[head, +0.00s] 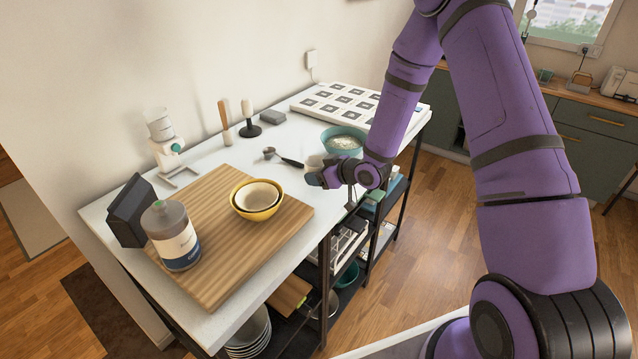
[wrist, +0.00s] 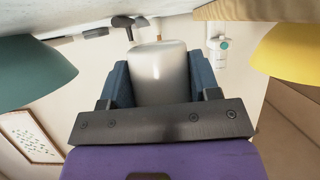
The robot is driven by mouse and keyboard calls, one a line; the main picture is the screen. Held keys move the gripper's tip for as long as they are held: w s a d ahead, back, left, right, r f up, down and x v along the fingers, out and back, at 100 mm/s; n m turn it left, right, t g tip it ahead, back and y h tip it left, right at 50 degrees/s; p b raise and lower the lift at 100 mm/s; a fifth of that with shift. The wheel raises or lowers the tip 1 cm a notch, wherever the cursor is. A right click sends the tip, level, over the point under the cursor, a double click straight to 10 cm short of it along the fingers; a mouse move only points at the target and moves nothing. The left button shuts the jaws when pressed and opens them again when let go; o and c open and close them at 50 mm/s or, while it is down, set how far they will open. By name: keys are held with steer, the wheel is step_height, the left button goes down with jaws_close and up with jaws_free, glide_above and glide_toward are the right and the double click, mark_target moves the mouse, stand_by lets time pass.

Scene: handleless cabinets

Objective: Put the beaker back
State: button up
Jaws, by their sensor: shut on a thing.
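The beaker (wrist: 160,72) is a pale, translucent, rounded cylinder. In the wrist view it sits between the two dark blue fingers of my gripper (wrist: 160,85), which is shut on it. In the head view my gripper (head: 322,178) is low over the right front edge of the white table, between the yellow bowl and the teal bowl. The beaker (head: 314,162) shows there only in part, behind the gripper. I cannot tell whether its base touches the table.
The white table (head: 215,155) holds a wooden board (head: 215,262) with a yellow bowl (head: 262,214) and a bottle (head: 172,238). A teal bowl (head: 343,141), a dark-handled scoop (head: 290,162) and a white appliance (head: 163,150) also stand there. Some table behind the gripper is clear.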

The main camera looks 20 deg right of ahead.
steer(key=shift+s+d+f, duration=0.1)
steer(key=shift+f, duration=1.65)
steer(key=shift+f, duration=0.1)
steer(key=o, duration=1.1)
